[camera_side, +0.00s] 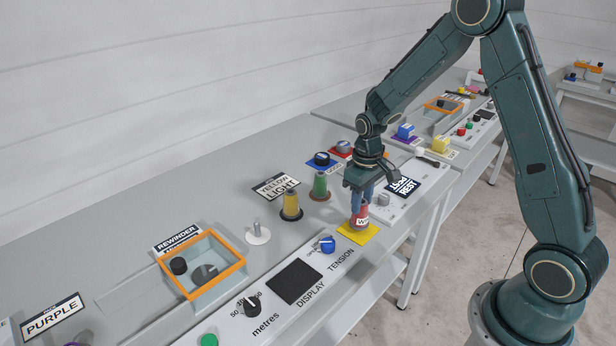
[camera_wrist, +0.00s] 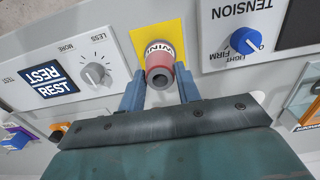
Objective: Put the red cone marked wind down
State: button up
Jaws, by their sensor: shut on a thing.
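The red cone (camera_side: 359,217) carries a white label, partly readable as "WIND" in the wrist view (camera_wrist: 160,68). It stands upright at a yellow square (camera_side: 357,234) by the front edge of the table; the yellow square also shows behind it in the wrist view (camera_wrist: 174,32). I cannot tell whether its base touches the square. My gripper (camera_side: 362,203) points down over the cone, and its blue fingers are shut on the cone's two sides, as the wrist view (camera_wrist: 160,90) shows.
A yellow cone (camera_side: 291,205) and a green cone (camera_side: 320,186) stand behind and to the left. A bare peg (camera_side: 257,232) is further left, near an orange-rimmed rewinder box (camera_side: 202,270). A blue tension knob (camera_side: 327,244) and a REST label (camera_side: 403,186) flank the yellow square.

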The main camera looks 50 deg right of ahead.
jog(key=shift+f, duration=0.85)
jog(key=shift+f, duration=0.1)
jog(key=o, duration=1.1)
jog(key=shift+c, duration=0.2)
notch_tip(320, 180, up, 10)
jog(key=shift+r, duration=1.1)
jog(key=shift+r, duration=0.1)
